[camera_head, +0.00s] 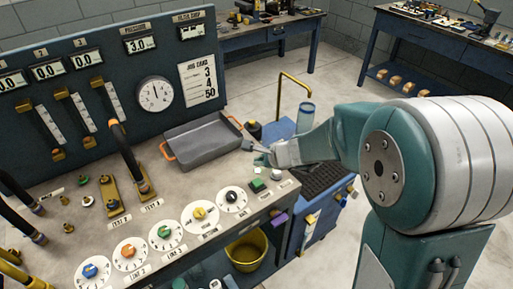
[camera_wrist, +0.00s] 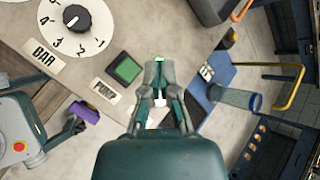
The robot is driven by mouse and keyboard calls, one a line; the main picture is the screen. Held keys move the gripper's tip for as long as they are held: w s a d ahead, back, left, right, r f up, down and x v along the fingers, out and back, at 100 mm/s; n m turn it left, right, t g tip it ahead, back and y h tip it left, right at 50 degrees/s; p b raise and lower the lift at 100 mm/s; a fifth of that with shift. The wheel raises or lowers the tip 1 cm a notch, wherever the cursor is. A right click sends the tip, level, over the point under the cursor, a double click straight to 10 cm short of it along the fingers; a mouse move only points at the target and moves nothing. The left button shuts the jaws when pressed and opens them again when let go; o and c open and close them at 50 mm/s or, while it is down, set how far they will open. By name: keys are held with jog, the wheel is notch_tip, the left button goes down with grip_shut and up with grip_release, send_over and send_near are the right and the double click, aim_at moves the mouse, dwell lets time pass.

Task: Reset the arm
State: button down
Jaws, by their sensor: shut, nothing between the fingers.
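My arm reaches in from the right in the head view. My gripper (camera_head: 258,154) is shut and empty, above the bench's right end beside the grey tray. In the wrist view my gripper (camera_wrist: 160,63) points up the picture, its fingers together. The green square button (camera_wrist: 124,69) labelled PUMP lies left of the fingers there, apart from them. It also shows in the head view (camera_head: 257,185), below the gripper.
A grey tray (camera_head: 203,158) with orange handles lies on the bench (camera_head: 150,240). Coloured dials, including a black one (camera_head: 231,196), line its front. A gauge panel (camera_head: 110,80) stands behind. A yellow bucket (camera_head: 247,250) stands below. Workbenches (camera_head: 295,22) stand farther back, with open floor between.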

jog(key=s+d+r+n+g, duration=0.1)
jog(key=s+d+r+n, duration=0.2)
jog(key=s+r+n, duration=0.8)
jog(key=s+d+r+n+h, duration=0.2)
jog(key=s+d+n+h, duration=0.4)
jog(key=s+d, duration=0.5)
jog(key=s, duration=0.3)
jog(key=shift+s+r+n+h, duration=0.15)
jog(key=shift+r+n+h, duration=0.15)
jog(key=shift+n, duration=0.1)
